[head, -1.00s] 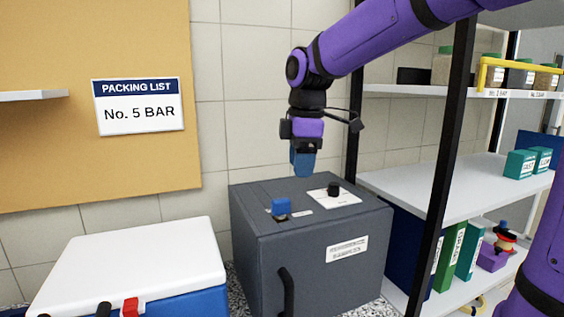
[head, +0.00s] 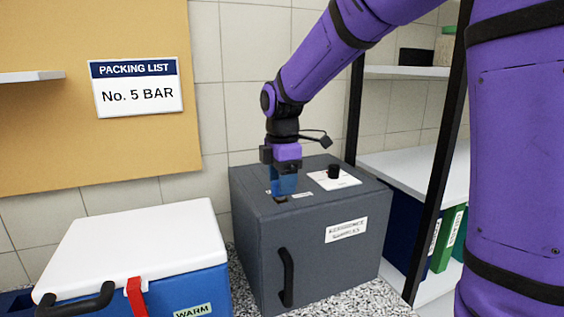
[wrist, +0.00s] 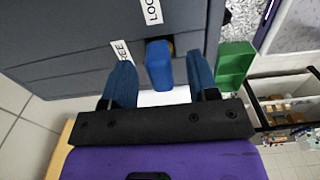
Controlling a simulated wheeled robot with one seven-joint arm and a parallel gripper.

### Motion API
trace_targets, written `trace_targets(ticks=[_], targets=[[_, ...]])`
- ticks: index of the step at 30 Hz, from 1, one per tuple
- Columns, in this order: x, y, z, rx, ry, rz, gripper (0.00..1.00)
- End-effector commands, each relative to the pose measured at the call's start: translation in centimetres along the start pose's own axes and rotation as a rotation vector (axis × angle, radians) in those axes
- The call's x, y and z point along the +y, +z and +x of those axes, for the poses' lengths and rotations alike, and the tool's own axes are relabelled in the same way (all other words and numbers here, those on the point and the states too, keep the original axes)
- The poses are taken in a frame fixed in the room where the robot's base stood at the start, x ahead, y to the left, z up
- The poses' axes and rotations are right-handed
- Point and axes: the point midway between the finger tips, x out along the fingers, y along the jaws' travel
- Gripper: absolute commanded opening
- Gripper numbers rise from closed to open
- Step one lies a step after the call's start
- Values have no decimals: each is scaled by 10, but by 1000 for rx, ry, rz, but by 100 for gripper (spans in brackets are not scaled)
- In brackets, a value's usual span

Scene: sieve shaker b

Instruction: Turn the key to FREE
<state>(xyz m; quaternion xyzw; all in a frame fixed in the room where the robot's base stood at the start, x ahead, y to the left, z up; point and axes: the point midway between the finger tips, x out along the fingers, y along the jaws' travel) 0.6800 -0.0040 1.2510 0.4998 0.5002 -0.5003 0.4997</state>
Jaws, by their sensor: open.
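The blue key (wrist: 158,66) stands on top of the dark grey box (head: 350,205), with a bit of brass at its base. In the wrist view it lies between my gripper's two blue fingers (wrist: 160,76), with a gap on each side. A white label starting "LOC" (wrist: 151,10) is above the key in that view, and a partly hidden label ending "EE" (wrist: 121,50) is to its left. In the head view my gripper (head: 283,190) points down over the box's front left top, and its fingers hide most of the key. The gripper is open.
A black knob (head: 333,171) on a white plate is on the box top, right of my gripper. A blue cooler with a white lid (head: 135,245) stands at left. A shelf rack (head: 420,165) is at right. The box has a black front handle (head: 287,276).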

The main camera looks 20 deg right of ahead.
Motion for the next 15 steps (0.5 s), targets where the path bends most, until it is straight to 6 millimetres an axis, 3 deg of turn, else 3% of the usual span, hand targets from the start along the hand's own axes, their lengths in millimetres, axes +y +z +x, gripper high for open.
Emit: trace_targets(ticks=[6, 15], targets=[[0, 0, 19, -1, 0, -1, 54], [0, 0, 22, 0, 1, 0, 54]])
